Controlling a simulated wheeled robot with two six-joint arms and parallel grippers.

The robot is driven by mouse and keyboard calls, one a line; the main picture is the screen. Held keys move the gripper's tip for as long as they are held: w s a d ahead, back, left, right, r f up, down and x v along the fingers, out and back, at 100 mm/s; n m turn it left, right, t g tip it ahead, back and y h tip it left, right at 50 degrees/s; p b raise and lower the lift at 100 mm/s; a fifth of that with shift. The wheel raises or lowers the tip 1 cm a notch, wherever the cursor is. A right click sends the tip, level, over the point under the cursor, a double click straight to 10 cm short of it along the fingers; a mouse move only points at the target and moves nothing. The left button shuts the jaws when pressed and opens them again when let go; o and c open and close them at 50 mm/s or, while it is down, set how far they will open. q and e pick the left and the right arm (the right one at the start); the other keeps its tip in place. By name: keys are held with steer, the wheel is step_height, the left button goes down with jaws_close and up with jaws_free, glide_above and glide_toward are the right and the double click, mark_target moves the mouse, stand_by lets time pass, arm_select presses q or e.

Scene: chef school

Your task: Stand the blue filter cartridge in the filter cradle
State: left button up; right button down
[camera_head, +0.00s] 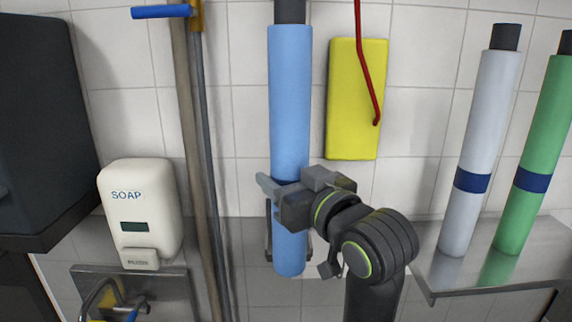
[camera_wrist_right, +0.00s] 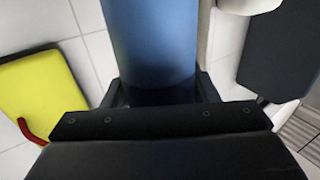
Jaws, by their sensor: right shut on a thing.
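The blue filter cartridge (camera_head: 290,110) is a long upright cylinder with a dark top end and a dark blue band. My right gripper (camera_head: 284,190) is shut on it at the band, in its lower part. In the right wrist view the blue cartridge (camera_wrist_right: 155,40) rises between the fingers (camera_wrist_right: 160,95). Grey metal uprights of what looks like the filter cradle (camera_head: 268,232) show on both sides of the cartridge's lower end. The cartridge hides the cradle's middle, so I cannot tell whether it rests in it or hangs before it. My left gripper is not in view.
A white soap dispenser (camera_head: 140,212) and long poles (camera_head: 190,130) are to the left. A yellow board (camera_head: 357,100) and red hooked rod (camera_head: 368,70) are just right of the cartridge. White (camera_head: 480,150) and green (camera_head: 537,150) cartridges stand on a metal shelf (camera_head: 440,270) at right.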

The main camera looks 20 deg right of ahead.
steer(key=shift+w+d+b, duration=0.1)
steer(key=shift+w+b, duration=0.25)
steer(key=shift+b, duration=0.15)
steer(key=w+d+f+b, duration=0.1)
steer(key=w+d+b, duration=0.1)
steer(key=w, duration=0.6)
steer(key=shift+d+f+b, duration=0.15)
steer(key=shift+f+b, duration=0.1)
steer(key=shift+b, duration=0.25)
steer(key=shift+w, duration=0.1)
steer(key=shift+c, duration=2.3)
jaws_free()
steer(key=shift+f, duration=0.25)
